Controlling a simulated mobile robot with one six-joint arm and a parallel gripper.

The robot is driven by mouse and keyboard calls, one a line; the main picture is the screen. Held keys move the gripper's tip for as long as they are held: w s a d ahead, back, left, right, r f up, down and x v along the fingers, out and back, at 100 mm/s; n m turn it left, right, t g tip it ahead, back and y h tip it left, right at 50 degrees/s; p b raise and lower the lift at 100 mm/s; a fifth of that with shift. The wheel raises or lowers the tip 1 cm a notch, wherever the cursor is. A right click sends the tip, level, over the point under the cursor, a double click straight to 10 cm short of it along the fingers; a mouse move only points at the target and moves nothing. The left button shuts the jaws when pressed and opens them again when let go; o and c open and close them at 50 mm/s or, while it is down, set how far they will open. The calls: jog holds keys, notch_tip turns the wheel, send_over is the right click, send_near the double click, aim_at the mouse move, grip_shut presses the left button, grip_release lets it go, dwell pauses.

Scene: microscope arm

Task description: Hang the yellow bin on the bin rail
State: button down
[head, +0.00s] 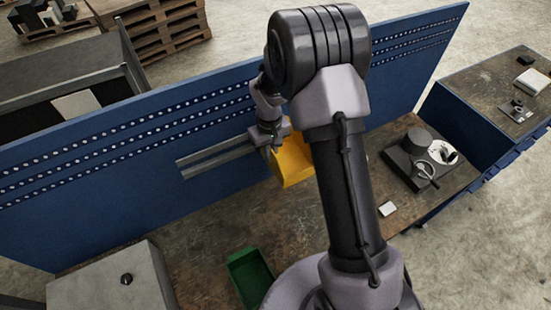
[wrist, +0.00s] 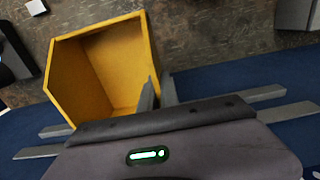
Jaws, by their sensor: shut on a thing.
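The yellow bin (head: 292,165) is up against the blue back panel, at the right part of the bin rail (head: 215,158), partly hidden by my arm in the head view. In the wrist view the yellow bin (wrist: 105,65) shows its open inside, tilted in the picture. My gripper (wrist: 158,92) is shut on the bin's wall at its right side in that view. In the head view my gripper (head: 276,146) is just above the bin. The rail's grey bars (wrist: 285,112) pass behind my wrist. I cannot tell whether the bin's back touches the rail.
A green bin (head: 250,275) stands on the worn bench top (head: 200,245). A grey box (head: 110,280) is at the front left. A dark device (head: 415,160) and a small white block (head: 388,209) lie to the right of my arm. The bench middle is mostly clear.

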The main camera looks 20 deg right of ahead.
jog(key=w, duration=0.1)
jog(key=w+p, duration=0.1)
jog(key=w, duration=0.1)
jog(key=shift+a, duration=0.35)
jog(key=shift+w+f+b, duration=0.15)
jog(key=shift+f+b, duration=1)
jog(key=shift+f, duration=0.1)
jog(key=c, duration=1.5)
grip_release()
jog(key=shift+r, duration=0.1)
